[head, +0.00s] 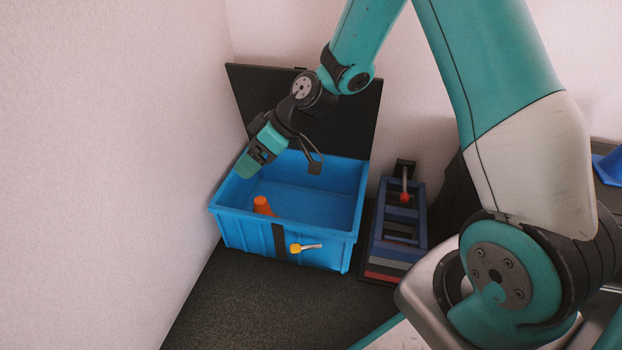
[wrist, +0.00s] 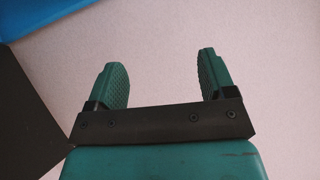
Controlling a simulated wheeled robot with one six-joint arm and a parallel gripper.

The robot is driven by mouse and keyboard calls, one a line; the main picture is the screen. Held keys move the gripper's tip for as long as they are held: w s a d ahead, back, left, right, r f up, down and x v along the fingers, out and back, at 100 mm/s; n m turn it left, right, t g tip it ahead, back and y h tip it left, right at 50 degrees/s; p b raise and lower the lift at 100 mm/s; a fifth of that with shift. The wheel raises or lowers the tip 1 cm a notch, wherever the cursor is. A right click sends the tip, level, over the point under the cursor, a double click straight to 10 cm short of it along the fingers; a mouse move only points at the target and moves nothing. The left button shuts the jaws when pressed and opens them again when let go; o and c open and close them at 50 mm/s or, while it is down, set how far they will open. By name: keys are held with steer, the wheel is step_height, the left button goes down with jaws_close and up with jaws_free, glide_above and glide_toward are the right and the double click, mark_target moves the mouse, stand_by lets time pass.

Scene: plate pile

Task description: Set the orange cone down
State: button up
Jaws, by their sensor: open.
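The orange cone (head: 262,205) is inside the blue crate (head: 335,232), near its front left wall. Its lower part is hidden by the crate's front wall, so I cannot tell how it rests. My gripper (head: 246,166) is above the crate's left rim, higher than the cone and apart from it. In the wrist view my gripper (wrist: 164,78) has its two green fingers wide apart with nothing between them. The wrist view shows the pale wall behind the fingers and no cone.
A dark panel (head: 345,115) stands behind the crate. A yellow-ended handle (head: 305,247) is on the crate's front. Right of the crate is a dark blue rack (head: 398,230) with a red-knobbed lever (head: 405,190). A pale wall (head: 110,150) is close on the left. The dark surface (head: 265,305) in front is clear.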

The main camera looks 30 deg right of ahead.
steer(key=s+a+r+g+h, duration=0.2)
steer(key=s+a+r, duration=0.2)
steer(key=s+r, duration=0.7)
steer(key=s+d+r+m+h, duration=0.1)
steer(key=s+r, duration=0.1)
steer(key=s, duration=0.5)
steer(key=s+d+r+m+g+h, duration=0.1)
steer(key=s+r, duration=0.1)
steer(key=s, duration=0.6)
steer(key=shift+d+r+m, duration=0.25)
steer(key=shift+r+m, duration=0.05)
steer(key=shift+r, duration=0.1)
steer(key=shift+s, duration=0.1)
